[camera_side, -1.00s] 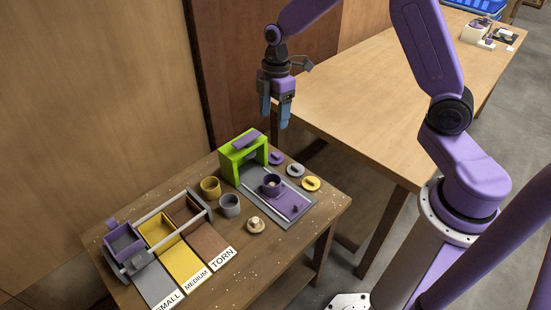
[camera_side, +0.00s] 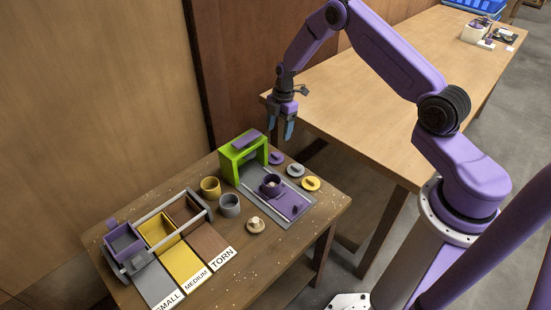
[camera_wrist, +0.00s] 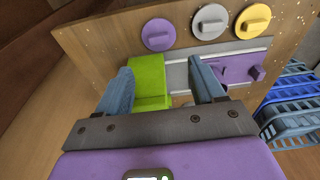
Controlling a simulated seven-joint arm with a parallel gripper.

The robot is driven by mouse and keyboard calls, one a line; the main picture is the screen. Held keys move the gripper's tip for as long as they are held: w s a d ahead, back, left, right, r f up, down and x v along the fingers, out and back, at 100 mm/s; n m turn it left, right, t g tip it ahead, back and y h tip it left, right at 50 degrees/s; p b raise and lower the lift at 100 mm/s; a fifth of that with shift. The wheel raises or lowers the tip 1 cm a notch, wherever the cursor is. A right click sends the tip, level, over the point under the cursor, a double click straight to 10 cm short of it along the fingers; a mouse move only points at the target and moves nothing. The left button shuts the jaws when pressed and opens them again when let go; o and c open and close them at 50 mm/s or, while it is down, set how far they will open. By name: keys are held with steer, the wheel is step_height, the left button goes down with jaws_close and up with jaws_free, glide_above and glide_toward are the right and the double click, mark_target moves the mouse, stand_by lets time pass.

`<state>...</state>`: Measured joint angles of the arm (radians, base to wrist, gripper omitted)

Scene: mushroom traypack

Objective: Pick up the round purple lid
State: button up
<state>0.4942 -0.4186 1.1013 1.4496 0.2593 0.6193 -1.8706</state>
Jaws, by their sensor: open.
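The round purple lid (camera_side: 277,158) lies on the small table just right of the green arch, at the back of a row of three lids. In the wrist view the purple lid (camera_wrist: 158,34) is at the top, left of the grey and yellow lids, with a raised bar handle. My gripper (camera_side: 281,128) is open and empty, above the small table's back edge, over and apart from the purple lid. In the wrist view its two fingers (camera_wrist: 160,85) are spread, with the green arch (camera_wrist: 149,82) showing between them.
A grey lid (camera_side: 295,170) and a yellow lid (camera_side: 311,184) lie beside the purple one. The green arch (camera_side: 243,160) stands left, over a grey track with a purple cup (camera_side: 271,185). Yellow and grey cups, a mushroom (camera_side: 256,225) and sorting bins lie further left.

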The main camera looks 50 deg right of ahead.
mark_target(276, 155)
steer(key=f, duration=0.3)
steer(key=a+f, duration=0.1)
steer(key=f, duration=0.6)
steer(key=shift+a+f, duration=0.1)
steer(key=shift+a, duration=0.05)
steer(key=c, duration=1.1)
